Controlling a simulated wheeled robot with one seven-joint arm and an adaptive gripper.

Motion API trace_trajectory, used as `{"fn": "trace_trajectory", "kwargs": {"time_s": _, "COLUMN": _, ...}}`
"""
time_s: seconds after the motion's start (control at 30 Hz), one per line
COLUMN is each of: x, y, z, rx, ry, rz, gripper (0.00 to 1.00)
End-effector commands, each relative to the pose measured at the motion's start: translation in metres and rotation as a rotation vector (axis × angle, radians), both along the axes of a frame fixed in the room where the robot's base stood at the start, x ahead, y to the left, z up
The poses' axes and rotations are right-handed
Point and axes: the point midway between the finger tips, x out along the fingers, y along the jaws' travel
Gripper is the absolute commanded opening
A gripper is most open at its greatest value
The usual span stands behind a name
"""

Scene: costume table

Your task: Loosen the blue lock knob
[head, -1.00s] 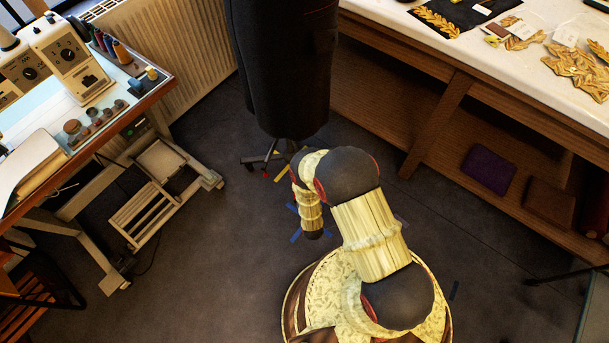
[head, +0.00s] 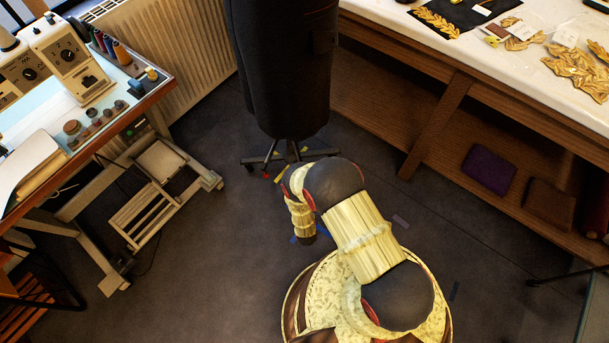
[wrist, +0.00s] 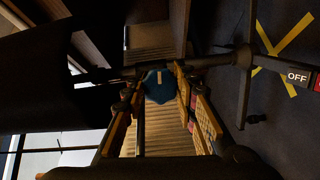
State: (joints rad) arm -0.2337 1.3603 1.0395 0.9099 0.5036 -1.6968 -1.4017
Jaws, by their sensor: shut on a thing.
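The blue lock knob (wrist: 158,86) shows in the wrist view, on the dark pole of the stand (wrist: 205,61). My gripper (wrist: 155,84) has its two fingers on either side of the knob and is shut on it. In the head view, the dark garment on the dress form (head: 281,70) hangs above the stand's legged base (head: 272,160). The knob and my fingertips are hidden there behind my arm or the garment. A light mark shows on the knob's face.
A sewing table (head: 150,95) with a machine stands at the left, in front of a radiator (head: 185,60). A long table (head: 480,60) with gold trims stands at the right, above a wooden shelf (head: 420,130).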

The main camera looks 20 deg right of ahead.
Motion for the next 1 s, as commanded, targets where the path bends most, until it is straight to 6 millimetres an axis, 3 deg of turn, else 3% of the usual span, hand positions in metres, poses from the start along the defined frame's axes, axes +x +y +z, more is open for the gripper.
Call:
{"fn": "trace_trajectory", "kwargs": {"time_s": 0.7, "x": -0.0059, "y": -0.0005, "z": -0.0051, "rx": -0.074, "ry": 0.015, "rz": 0.003, "gripper": 0.03}}
{"fn": "trace_trajectory", "kwargs": {"time_s": 0.73, "x": -0.0058, "y": -0.0004, "z": -0.0051, "rx": -0.074, "ry": 0.015, "rz": 0.003, "gripper": 0.3}}
{"fn": "trace_trajectory", "kwargs": {"time_s": 1.0, "x": -0.0038, "y": -0.0003, "z": -0.0032, "rx": -0.073, "ry": 0.009, "rz": 0.002, "gripper": 0.45}}
